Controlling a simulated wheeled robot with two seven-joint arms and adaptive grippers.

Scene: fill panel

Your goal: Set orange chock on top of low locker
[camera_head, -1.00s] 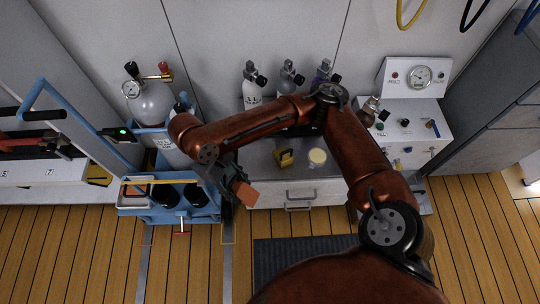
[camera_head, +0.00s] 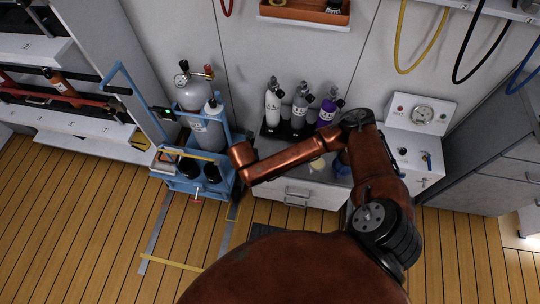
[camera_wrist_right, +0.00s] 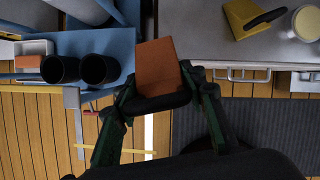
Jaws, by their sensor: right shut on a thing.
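The orange chock (camera_wrist_right: 156,65) is a block held upright between the fingers of my right gripper (camera_wrist_right: 160,83) in the right wrist view. The gripper and chock are hidden behind my arm in the head view. The low locker (camera_head: 297,194) is white with a drawer handle and a grey top, behind my right arm. Its grey top (camera_wrist_right: 205,45) shows at the upper right in the wrist view, to the right of the chock. The chock appears near the locker's left edge; its height above the top cannot be told. My left gripper is not in view.
A blue cart (camera_head: 222,187) with gas cylinders stands just left of the locker. A gauge panel (camera_head: 421,115) is at right.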

